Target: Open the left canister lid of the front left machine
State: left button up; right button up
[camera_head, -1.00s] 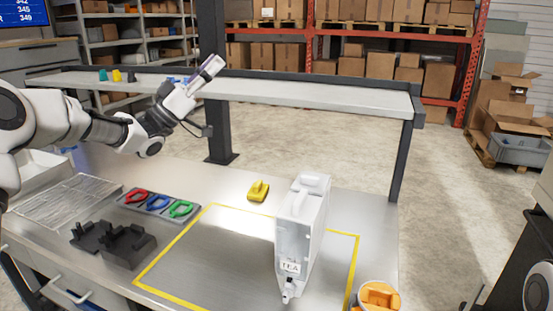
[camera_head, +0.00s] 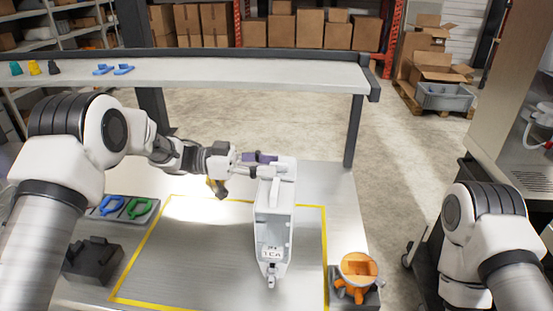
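A tall white canister (camera_head: 272,225) labelled TEA stands upright on the metal table, inside a yellow-taped area. Its top has a raised white handle (camera_head: 275,190) and looks closed; a small spout is at its lower front. My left gripper (camera_head: 262,164) reaches in from the left at the far end of the canister top, its dark purple-tipped fingers over or against that edge. I cannot tell whether they touch it or how far apart they are. My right arm shows at the right edge, but its gripper is out of view. No dispensing machine in a front left place is recognisable.
An orange object (camera_head: 358,270) sits at the right front of the table. A raised shelf (camera_head: 240,80) spans the back. The taped area left of the canister is clear.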

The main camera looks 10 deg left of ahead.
aim_at(280, 163)
pick_arm(q)
jog(key=d, duration=0.2)
jog(key=shift+d, duration=0.65)
jog(key=shift+a, duration=0.1)
jog(key=shift+a, duration=0.15)
grip_shut()
jog(key=shift+d, duration=0.2)
jog(key=shift+r+p, duration=0.15)
jog(key=shift+p, duration=0.2)
